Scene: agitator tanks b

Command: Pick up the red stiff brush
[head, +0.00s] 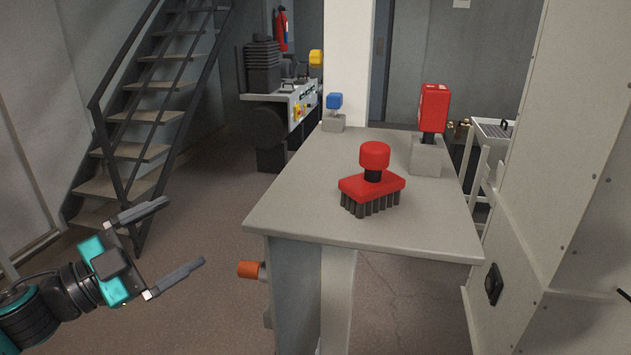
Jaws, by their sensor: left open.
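The red stiff brush (372,186) stands upright on the grey table (300,222), bristles down, near the middle of the top. It has a red block, a black neck and a round red knob on top. My left gripper (187,238) is at the lower left, off the table's left side and apart from the brush. Its two fingers are spread wide with nothing between them.
Behind the brush on the table stand a red box on a grey block (426,158) and a small blue-topped block (334,123). An orange knob (250,270) sticks out below the table's left edge. A tall pale cabinet (560,180) stands close on the right. Stairs rise at the left.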

